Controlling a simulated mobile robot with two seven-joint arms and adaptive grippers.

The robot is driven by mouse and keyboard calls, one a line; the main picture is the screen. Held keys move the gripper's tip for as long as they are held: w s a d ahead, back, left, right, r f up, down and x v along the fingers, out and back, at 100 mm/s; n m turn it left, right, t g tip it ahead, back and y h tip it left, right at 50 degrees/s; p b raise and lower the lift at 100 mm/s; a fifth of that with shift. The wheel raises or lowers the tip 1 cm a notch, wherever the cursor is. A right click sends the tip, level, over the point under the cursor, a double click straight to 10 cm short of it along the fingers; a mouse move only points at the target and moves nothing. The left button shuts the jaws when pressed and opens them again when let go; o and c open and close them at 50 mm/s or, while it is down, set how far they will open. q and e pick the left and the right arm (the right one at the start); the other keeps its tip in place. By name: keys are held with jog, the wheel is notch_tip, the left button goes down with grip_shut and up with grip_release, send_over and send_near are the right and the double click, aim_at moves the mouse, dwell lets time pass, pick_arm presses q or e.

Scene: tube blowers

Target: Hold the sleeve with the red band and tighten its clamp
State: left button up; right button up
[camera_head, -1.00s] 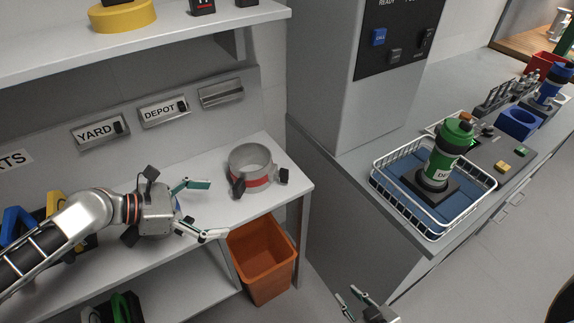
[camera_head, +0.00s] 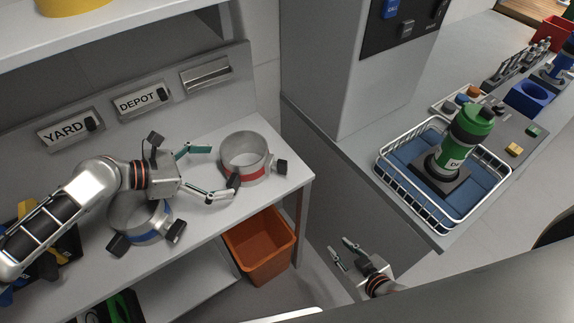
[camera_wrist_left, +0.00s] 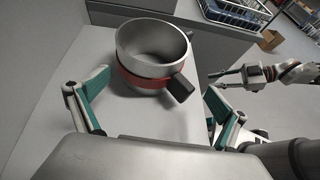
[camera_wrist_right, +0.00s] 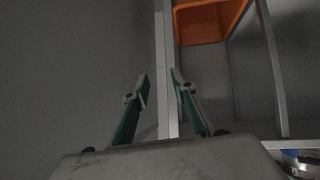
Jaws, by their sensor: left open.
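The metal sleeve with the red band (camera_head: 254,175) stands on the shelf near its right end, with dark clamp handles at its front left and right side. It also shows in the left wrist view (camera_wrist_left: 150,82), between and beyond the fingers, a handle toward the right finger. My left gripper (camera_head: 212,172) is open and empty just left of the sleeve, fingers pointing at it, apart from its wall. My right gripper (camera_head: 342,253) is open and empty, low in front of the shelf's right end; in the right wrist view (camera_wrist_right: 158,85) nothing is between its fingers.
A sleeve with a blue band (camera_head: 150,236) stands below my left wrist. An orange bin (camera_head: 262,247) is under the shelf. A white wire basket (camera_head: 399,200) holding a green bottle (camera_head: 464,145) is on the right counter. Labelled YARD and DEPOT holders line the shelf's back.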

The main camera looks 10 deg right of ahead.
aim_at(225, 169)
pick_arm(q)
jog(key=b+x, duration=0.1)
jog(key=x, duration=0.1)
jog(key=shift+w+d+f+b, duration=0.1)
jog(key=shift+d+f+b, duration=0.2)
jog(key=shift+b, duration=0.1)
jog(key=shift+w+d+f+p, duration=0.1)
jog(key=shift+d+p, duration=0.25)
jog(key=shift+d, duration=0.05)
jog(key=shift+w+d+f+p, duration=0.1)
jog(key=shift+w+d+p, duration=0.05)
jog(key=shift+d+p, duration=0.25)
jog(key=shift+w+d+f, duration=0.15)
jog(key=shift+d+f, duration=0.05)
jog(key=shift+d, duration=0.15)
jog(key=shift+x, duration=0.8)
pick_arm(e)
jog(key=shift+w+d, duration=0.1)
jog(key=shift+w, duration=0.05)
pick_arm(q)
jog(key=c, duration=1)
pick_arm(e)
jog(key=shift+a+r, duration=0.1)
jog(key=shift+a, duration=0.15)
pick_arm(q)
jog(key=c, duration=0.4)
jog(key=shift+c, duration=0.2)
